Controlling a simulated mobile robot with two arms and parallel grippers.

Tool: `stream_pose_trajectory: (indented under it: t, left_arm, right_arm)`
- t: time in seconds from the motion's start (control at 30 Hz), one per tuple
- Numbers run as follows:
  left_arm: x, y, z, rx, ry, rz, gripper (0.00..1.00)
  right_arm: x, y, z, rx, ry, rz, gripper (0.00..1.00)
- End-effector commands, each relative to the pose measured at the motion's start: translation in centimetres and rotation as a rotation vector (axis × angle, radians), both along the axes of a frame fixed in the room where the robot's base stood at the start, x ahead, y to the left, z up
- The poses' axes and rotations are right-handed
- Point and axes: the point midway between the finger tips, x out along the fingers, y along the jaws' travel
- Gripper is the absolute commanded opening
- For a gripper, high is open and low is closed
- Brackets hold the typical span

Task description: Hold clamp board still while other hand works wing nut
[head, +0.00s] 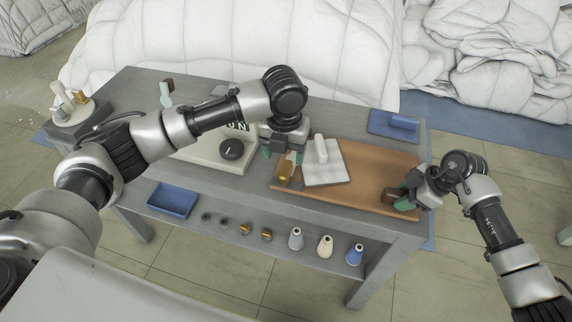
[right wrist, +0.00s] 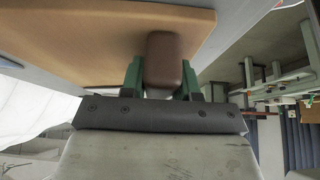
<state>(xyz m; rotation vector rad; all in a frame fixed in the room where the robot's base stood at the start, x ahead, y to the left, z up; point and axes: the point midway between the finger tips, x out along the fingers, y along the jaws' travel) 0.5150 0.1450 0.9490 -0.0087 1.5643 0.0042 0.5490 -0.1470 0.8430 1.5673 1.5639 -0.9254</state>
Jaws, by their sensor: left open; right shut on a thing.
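The tan clamp board (head: 368,186) lies flat on the right part of the grey table. My right gripper (head: 398,196) is at its right end, shut on a brown block (right wrist: 165,62); the right wrist view shows the block between the green fingertips, with the board (right wrist: 90,35) beside it. A brass-coloured piece (head: 286,174), perhaps the wing nut, stands near the board's left end. My left gripper (head: 283,153) is open just above and around it; whether the fingers touch it cannot be told. A white pad (head: 323,174) with a white cylinder (head: 320,147) lies on the board.
A cream box with a black dial (head: 231,149) stands left of the board, partly behind my left arm. A blue tray (head: 393,125) is at the table's back right. A lower shelf holds a blue bin (head: 172,201) and several spools (head: 325,246). White duvets (head: 220,45) heap behind.

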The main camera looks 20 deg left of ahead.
Motion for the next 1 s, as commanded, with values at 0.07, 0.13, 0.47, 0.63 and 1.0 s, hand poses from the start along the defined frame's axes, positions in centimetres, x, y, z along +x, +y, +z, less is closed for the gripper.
stream_pose_trajectory:
  t: [0.07,0.13,0.47,0.63,1.0]
  left_arm:
    - [0.01,0.00,-0.11,0.000,0.000,0.000,0.64]
    - [0.01,0.00,-0.11,0.000,0.000,0.000,0.64]
    - [0.01,-0.01,0.38,0.000,0.000,0.000,0.64]
    - [0.01,-0.01,0.63,0.000,0.000,0.000,0.64]
    - [0.01,-0.01,0.60,0.000,0.000,0.000,0.64]
  right_arm:
    - [-0.29,-0.28,-0.81,-0.012,0.012,-0.003,0.10]
    - [-0.29,-0.28,-0.80,-0.012,0.012,-0.003,0.10]
    - [-0.17,-0.37,-0.68,-0.012,0.012,-0.013,0.10]
    - [-0.08,-0.44,-0.68,-0.011,0.011,-0.020,0.10]
    - [0.00,-0.49,-0.70,-0.011,0.009,-0.023,0.10]
